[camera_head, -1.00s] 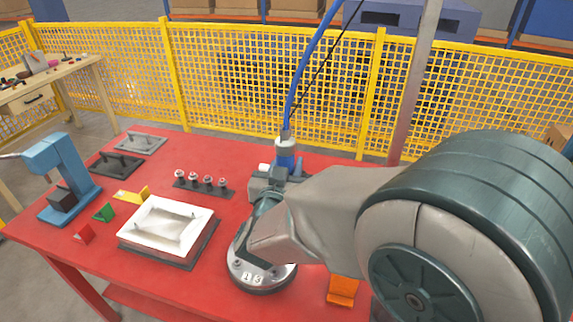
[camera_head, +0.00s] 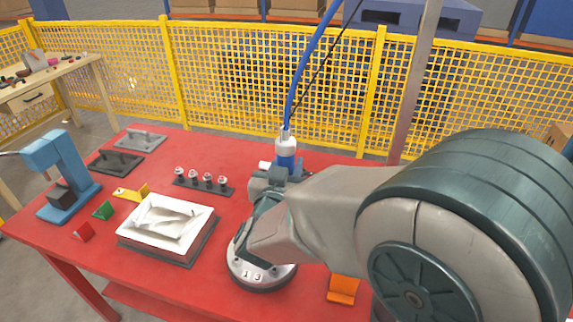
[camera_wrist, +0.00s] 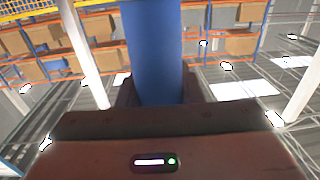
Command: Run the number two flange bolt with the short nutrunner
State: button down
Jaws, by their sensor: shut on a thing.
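My gripper (camera_head: 268,185) is shut on the blue nutrunner (camera_head: 287,160), which stands roughly upright with a pale cap and a blue hose on top. In the wrist view the nutrunner's blue body (camera_wrist: 153,50) fills the space between the jaws. The round grey flange (camera_head: 262,277) sits on the red table just below my wrist, with the marks 1 and 3 readable on its near side. My wrist and forearm cover much of the flange. The number two bolt and the nutrunner's lower end are hidden, so I cannot tell whether they touch.
A white tray (camera_head: 150,241) lies left of the flange. A dark rack (camera_head: 203,189) holds several sockets behind it. A blue press-like stand (camera_head: 70,175) is at the far left. An orange block (camera_head: 342,289) stands right of the flange. Yellow mesh fencing (camera_head: 270,85) runs behind.

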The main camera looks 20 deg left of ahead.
jog(key=shift+f+b, duration=1.15)
jog(key=shift+f, duration=0.3)
dwell(1.6)
jog(key=shift+r+p, duration=1.9)
jog(key=shift+r, duration=0.8)
